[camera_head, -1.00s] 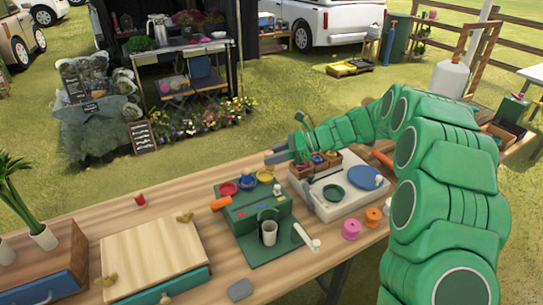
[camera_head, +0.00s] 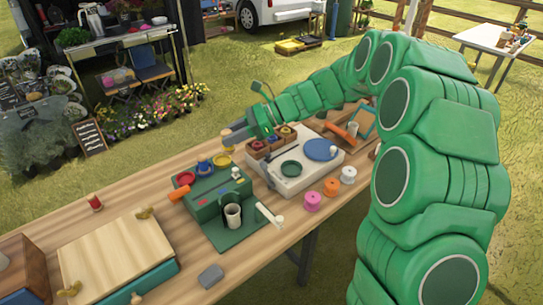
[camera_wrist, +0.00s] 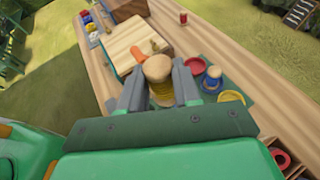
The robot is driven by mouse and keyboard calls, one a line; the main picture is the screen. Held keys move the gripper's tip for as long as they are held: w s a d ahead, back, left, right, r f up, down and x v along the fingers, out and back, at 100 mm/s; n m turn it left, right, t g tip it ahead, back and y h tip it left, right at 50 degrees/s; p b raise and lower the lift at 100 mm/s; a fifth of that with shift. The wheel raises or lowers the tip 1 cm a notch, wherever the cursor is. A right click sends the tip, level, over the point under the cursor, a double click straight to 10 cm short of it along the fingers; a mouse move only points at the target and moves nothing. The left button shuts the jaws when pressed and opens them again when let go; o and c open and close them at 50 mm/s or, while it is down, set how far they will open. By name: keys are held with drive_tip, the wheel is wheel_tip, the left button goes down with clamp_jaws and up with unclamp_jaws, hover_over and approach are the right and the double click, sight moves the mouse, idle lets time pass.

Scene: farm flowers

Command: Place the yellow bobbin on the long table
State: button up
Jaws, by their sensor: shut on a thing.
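My gripper (camera_wrist: 158,86) is shut on the yellow bobbin (camera_wrist: 161,92), which has a pale wooden end and yellow thread between the two grey fingers in the wrist view. In the head view my gripper (camera_head: 232,136) is over the far side of the long table (camera_head: 145,190), behind the green sewing box (camera_head: 215,195); the bobbin is hard to make out there. The long wooden table also shows below the bobbin in the wrist view (camera_wrist: 190,45). Whether the bobbin touches anything below cannot be told.
Red, blue and yellow dishes lie near the green box. A small red spool (camera_head: 95,203) stands left. The wood around it is bare.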

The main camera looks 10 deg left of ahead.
drive_tip(key=shift+r, duration=0.85)
drive_tip(key=shift+w+a, duration=0.2)
drive_tip(key=shift+a, duration=0.1)
drive_tip(key=w+a+m+t+h, duration=0.1)
drive_tip(key=w+a+m+t, duration=0.5)
drive_tip(key=a, duration=0.5)
drive_tip(key=w+a+m+t+h, duration=0.2)
drive_tip(key=w+a+m+t, duration=0.4)
drive_tip(key=w+a, duration=0.3)
drive_tip(key=a+t, duration=0.1)
drive_tip(key=a, duration=0.1)
drive_tip(key=shift+a+r+t, duration=0.3)
drive_tip(key=shift+a+t, duration=0.05)
drive_tip(key=shift+t, duration=0.05)
drive_tip(key=shift+a+m+t+h, duration=0.4)
drive_tip(key=shift+m+h, duration=0.1)
drive_tip(key=shift+m, duration=0.3)
drive_tip(key=shift+a+t, duration=0.15)
drive_tip(key=shift+t, duration=0.15)
drive_tip(key=shift+s+a+r+m+h, duration=0.1)
drive_tip(key=shift+r+m+h, duration=0.05)
drive_tip(key=shift+m+h, duration=0.25)
